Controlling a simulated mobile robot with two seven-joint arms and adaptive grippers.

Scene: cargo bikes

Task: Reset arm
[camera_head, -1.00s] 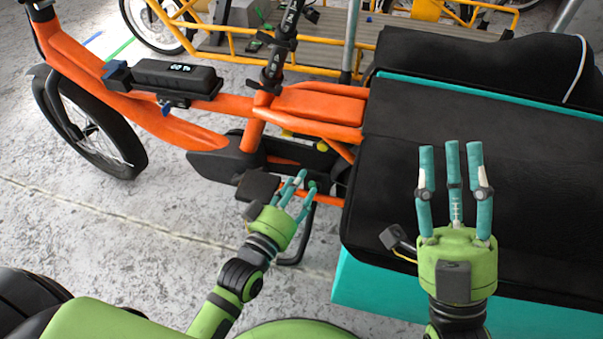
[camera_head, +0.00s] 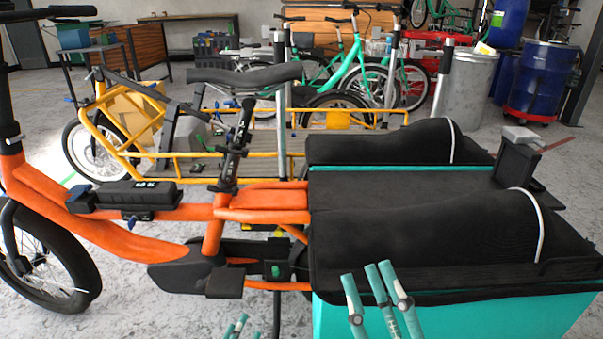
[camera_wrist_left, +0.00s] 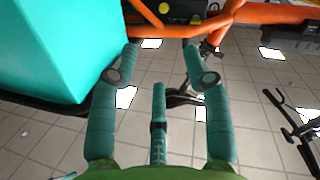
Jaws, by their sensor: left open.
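My left gripper (camera_head: 238,327) shows only its teal fingertips at the bottom edge of the head view, below the orange bike frame. In the left wrist view its fingers (camera_wrist_left: 160,82) are spread open with nothing between them. My right gripper (camera_head: 378,283) shows as extended, separate teal fingers in front of the near side of the teal cargo box (camera_head: 470,322). It looks open and holds nothing visible. Both palms are hidden below the head view. The orange cargo bike (camera_head: 150,240) stands ahead, with the black padded cover (camera_head: 430,240) on its box.
The orange frame (camera_wrist_left: 275,14) and teal box (camera_wrist_left: 50,45) also show in the left wrist view, above tiled floor. A yellow cargo bike (camera_head: 130,165), green bikes (camera_head: 350,65), a grey bin (camera_head: 465,85) and a blue barrel (camera_head: 545,80) stand behind.

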